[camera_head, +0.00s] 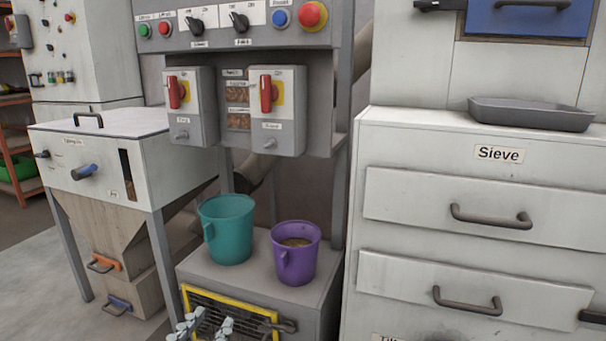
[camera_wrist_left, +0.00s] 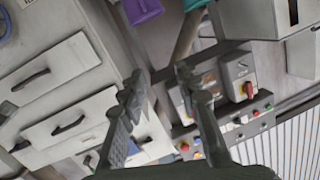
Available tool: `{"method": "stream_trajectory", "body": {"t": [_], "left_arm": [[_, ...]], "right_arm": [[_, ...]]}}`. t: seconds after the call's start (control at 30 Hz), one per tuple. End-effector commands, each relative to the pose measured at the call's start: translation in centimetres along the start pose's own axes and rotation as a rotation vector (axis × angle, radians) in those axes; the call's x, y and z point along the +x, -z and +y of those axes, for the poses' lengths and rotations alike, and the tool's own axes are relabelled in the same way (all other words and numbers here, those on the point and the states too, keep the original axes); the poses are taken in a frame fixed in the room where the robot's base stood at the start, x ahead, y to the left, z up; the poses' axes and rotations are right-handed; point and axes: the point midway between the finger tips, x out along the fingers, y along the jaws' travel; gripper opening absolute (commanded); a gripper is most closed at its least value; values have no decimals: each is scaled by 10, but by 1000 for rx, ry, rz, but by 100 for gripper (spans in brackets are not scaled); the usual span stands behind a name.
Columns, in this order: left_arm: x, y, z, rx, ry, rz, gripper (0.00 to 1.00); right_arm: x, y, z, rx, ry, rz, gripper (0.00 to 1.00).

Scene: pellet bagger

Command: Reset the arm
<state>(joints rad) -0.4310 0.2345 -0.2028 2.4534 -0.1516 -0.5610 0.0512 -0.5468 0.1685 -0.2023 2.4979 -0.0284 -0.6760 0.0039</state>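My left gripper (camera_head: 206,326) shows at the bottom edge of the head view, in front of the yellow-framed grille. Its two fingers stand apart with nothing between them. In the left wrist view the same gripper (camera_wrist_left: 158,85) is open and empty, its fingers pointing toward the machines, which appear tilted. The rest of the left arm is hidden below the head view. My right gripper is in neither view.
A teal cup (camera_head: 228,231) and a purple cup (camera_head: 296,259) with pellets stand on the grey machine top (camera_head: 262,276). A control panel (camera_head: 236,27) hangs above. The Sieve cabinet (camera_head: 448,237) with handles is at right. A hopper (camera_head: 105,160) stands at left.

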Motion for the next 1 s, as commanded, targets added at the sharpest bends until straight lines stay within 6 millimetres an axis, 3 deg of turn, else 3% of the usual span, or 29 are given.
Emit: {"method": "stream_trajectory", "body": {"t": [0.03,0.17,0.27,0.43,0.6,0.7,0.83,1.0], "left_arm": [[-10,-16,10,-52,-20,-61,32],[-34,-50,35,-158,-74,-204,32],[-31,-85,24,-128,-56,-340,32],[-45,-155,9,-110,-30,-595,32],[-84,-228,-12,-103,6,-898,32],[-113,-262,-23,-104,25,-1055,32],[-136,-286,-30,-108,39,-1170,32],[-142,-293,-32,-109,43,-1198,32]], "right_arm": [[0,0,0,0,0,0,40],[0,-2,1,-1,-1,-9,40],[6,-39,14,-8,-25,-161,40],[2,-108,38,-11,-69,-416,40],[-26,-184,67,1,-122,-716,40],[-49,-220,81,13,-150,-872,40],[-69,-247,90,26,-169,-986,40],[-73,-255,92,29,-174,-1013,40]]}}
